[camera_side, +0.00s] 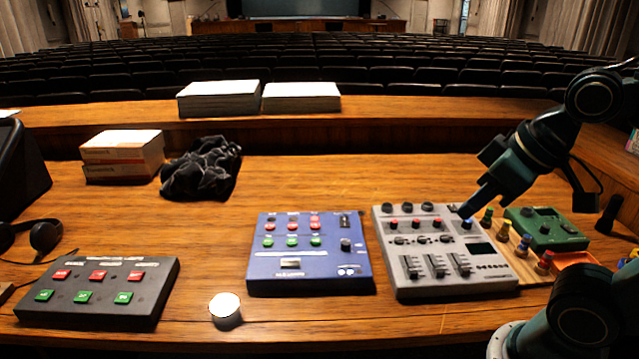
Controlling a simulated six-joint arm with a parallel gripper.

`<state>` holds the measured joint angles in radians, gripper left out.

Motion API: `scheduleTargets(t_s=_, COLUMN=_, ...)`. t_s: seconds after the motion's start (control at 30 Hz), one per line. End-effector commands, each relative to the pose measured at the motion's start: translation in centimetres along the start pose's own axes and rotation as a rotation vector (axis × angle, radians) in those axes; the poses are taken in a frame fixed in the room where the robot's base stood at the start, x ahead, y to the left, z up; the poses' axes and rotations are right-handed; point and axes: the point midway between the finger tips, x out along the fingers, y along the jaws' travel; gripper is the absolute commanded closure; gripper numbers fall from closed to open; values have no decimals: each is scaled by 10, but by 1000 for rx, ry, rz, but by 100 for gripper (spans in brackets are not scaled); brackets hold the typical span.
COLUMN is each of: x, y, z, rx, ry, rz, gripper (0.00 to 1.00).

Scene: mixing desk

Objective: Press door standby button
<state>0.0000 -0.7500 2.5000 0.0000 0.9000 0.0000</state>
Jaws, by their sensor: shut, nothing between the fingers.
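A black button box (98,291) sits at the front left, with a row of red buttons (97,275) above a row of green buttons (83,297). Its small labels are too blurred to read, so I cannot tell which button is the door standby. A blue panel (307,270) in the middle also carries red and green buttons with unreadable labels. My gripper (463,211) is shut and empty, pointing down-left over the upper right of the grey mixer (440,250). It is far to the right of the black box. I cannot tell whether its tip touches the mixer.
A white-topped cylinder (226,308) stands between the black box and the blue panel. Black headphones (45,235), a crumpled black cloth (202,167) and boxes (122,155) lie at left. A green box (545,228) and coloured pegs (503,231) are by my arm. The desk's middle back is clear.

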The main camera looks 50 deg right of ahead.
Motion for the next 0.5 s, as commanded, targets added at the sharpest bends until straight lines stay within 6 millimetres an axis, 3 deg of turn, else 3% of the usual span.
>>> scheduleTargets(t_s=0.5, x=1, y=0, z=-3, rx=7, ry=2, rz=1, gripper=100)
